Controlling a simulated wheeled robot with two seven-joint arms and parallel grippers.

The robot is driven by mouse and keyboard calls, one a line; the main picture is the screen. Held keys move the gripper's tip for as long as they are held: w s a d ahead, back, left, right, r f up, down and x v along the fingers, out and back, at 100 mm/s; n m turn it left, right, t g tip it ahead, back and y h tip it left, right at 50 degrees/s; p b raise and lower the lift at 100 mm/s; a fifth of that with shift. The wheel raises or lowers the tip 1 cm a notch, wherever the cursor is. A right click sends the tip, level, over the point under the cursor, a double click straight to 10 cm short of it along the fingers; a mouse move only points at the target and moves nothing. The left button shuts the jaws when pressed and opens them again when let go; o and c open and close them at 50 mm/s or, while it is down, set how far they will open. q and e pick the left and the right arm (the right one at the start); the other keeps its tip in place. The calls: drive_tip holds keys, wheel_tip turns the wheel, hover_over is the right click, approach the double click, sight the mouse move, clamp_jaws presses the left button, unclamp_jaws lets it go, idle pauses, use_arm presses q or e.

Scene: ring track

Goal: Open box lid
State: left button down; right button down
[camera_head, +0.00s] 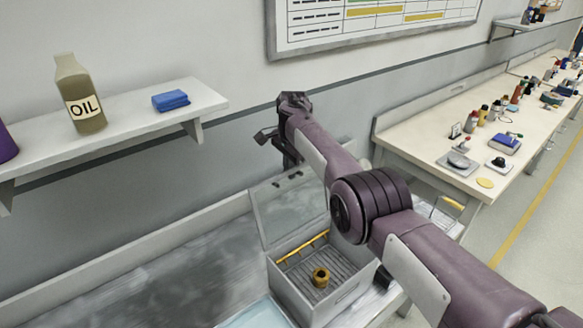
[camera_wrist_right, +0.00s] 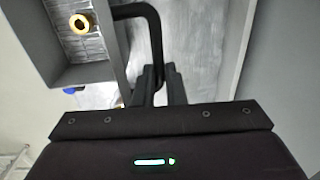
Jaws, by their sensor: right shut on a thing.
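The grey box (camera_head: 346,290) stands on the bench with its lid (camera_head: 288,212) raised to about upright at the back. Inside is a ribbed floor with a brass ring-like part (camera_head: 320,276), which also shows in the right wrist view (camera_wrist_right: 80,23). My right gripper (camera_wrist_right: 160,78) is shut on the lid's dark bent handle (camera_wrist_right: 152,28). In the head view the right gripper (camera_head: 279,140) is above the lid's top edge, and its fingertips are hard to make out. My left gripper is not in view.
A wall shelf (camera_head: 120,128) at left holds an oil bottle (camera_head: 79,95) and a blue block (camera_head: 171,100). The metal bench (camera_head: 150,265) left of the box is mostly clear. A cluttered side bench (camera_head: 440,135) stands at right.

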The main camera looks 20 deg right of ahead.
drive_tip(key=c, duration=1.9)
unclamp_jaws()
drive_tip(key=shift+a+f, duration=0.15)
drive_tip(key=shift+f, duration=0.2)
drive_tip(key=shift+c, duration=0.2)
drive_tip(key=shift+o, duration=1.1)
drive_tip(key=shift+w+f, duration=0.15)
drive_tip(key=shift+w, duration=0.1)
drive_tip(key=shift+o, duration=1.2)
drive_tip(key=shift+w+a+f, duration=0.15)
drive_tip(key=shift+w+f, duration=0.1)
drive_tip(key=shift+w, duration=0.2)
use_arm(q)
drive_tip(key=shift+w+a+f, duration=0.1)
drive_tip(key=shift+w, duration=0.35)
use_arm(e)
drive_tip(key=shift+w+r, duration=0.1)
drive_tip(key=shift+r, duration=0.25)
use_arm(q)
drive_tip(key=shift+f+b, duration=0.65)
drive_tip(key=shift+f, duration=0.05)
use_arm(e)
wheel_tip(320, 180, up, 7)
drive_tip(key=shift+s+r, duration=0.2)
drive_tip(key=shift+s, duration=0.1)
